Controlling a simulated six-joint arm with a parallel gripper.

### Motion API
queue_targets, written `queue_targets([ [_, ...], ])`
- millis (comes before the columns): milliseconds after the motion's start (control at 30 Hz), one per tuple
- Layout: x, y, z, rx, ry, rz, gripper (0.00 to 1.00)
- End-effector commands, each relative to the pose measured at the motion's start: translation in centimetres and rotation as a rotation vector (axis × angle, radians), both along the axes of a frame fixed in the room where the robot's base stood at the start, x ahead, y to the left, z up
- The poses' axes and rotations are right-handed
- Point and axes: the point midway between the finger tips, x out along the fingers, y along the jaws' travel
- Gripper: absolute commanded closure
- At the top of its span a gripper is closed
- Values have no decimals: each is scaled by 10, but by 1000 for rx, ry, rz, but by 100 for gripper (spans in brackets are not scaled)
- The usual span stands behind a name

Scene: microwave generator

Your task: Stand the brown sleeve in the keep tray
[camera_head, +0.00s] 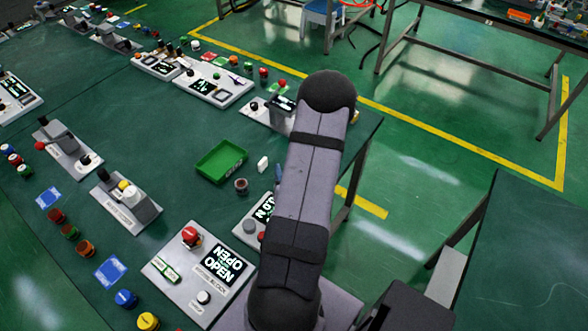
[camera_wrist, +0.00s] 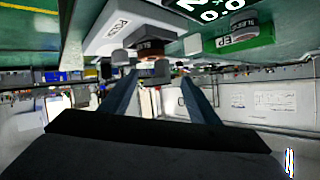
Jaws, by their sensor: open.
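The green keep tray (camera_head: 207,173) lies on the bench in the head view. In the wrist view its green wall (camera_wrist: 265,37) shows inverted, with part of its lettering. A small dark cylinder with a reddish-brown top (camera_head: 241,186) stands just outside the tray's near side. In the wrist view a grey lettered cylinder (camera_wrist: 243,24) overlaps the tray wall. A brown piece (camera_wrist: 155,68) with a dark lettered band shows ahead, between the fingers; it seems to be the brown sleeve. My gripper (camera_wrist: 160,85) is open; no finger contact is clear. My arm mostly hides the gripper in the head view.
A white lettered block (camera_wrist: 122,28) and a grey knob (camera_wrist: 120,57) are close to the left finger in the wrist view. A small white block (camera_head: 263,163) stands right of the tray. A white panel with a display (camera_head: 215,265) lies nearer. Bare bench surrounds the tray's left.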

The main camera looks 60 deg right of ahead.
Motion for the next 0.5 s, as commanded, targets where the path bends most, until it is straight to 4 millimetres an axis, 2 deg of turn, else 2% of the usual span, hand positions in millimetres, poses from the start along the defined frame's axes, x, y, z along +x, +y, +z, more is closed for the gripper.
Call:
queue_targets([
  [33, 7, 2, 12, 17, 12, -19, 44],
  [133, 13, 5, 17, 55, 39, -89, 44],
  [300, 14, 13, 6, 61, 133, -194, 44],
  [500, 8, 30, 4, 55, 229, -307, 44],
])
